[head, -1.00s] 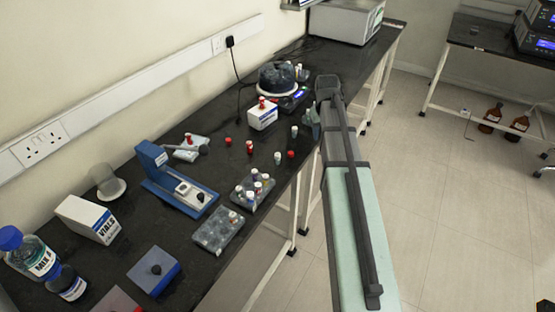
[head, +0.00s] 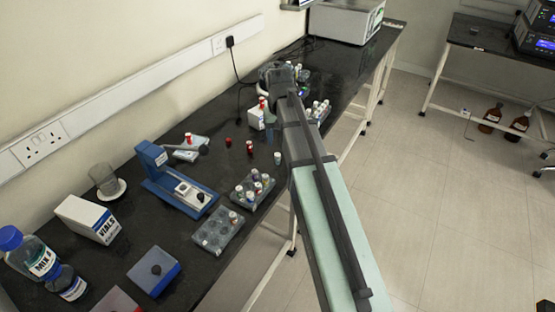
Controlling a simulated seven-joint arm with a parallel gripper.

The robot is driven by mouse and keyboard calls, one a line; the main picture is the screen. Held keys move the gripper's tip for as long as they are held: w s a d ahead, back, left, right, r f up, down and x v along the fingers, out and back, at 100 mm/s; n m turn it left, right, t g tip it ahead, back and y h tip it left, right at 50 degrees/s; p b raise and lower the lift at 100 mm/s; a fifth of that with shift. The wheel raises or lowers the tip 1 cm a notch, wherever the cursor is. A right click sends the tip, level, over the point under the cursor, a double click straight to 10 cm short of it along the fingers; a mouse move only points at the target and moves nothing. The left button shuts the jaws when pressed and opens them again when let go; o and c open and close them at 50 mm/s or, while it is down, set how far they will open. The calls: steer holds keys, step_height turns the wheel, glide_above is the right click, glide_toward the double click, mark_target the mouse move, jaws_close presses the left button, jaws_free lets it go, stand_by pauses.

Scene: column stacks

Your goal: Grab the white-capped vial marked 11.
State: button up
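No number can be read on any vial, so I cannot tell which one is marked 11. A white-capped vial (head: 277,158) stands alone on the black bench, just left of my arm. More white-capped vials stand in the near rack (head: 238,203) among other cap colours, and in a far rack (head: 323,121) right of my arm.
A red-capped vial (head: 249,147) and a loose red cap (head: 228,142) are on the bench. A blue device (head: 178,188), another rack (head: 217,231), a vials box (head: 88,219) and bottles (head: 33,256) stand nearer. A round-topped device at the back is partly covered by my arm.

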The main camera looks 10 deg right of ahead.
mark_target(278, 154)
steer(key=shift+a+f, duration=0.15)
steer(key=shift+f, duration=1.95)
steer(key=shift+a+f, duration=0.15)
steer(key=shift+f, duration=1.9)
steer(key=shift+c, duration=0.2)
jaws_close()
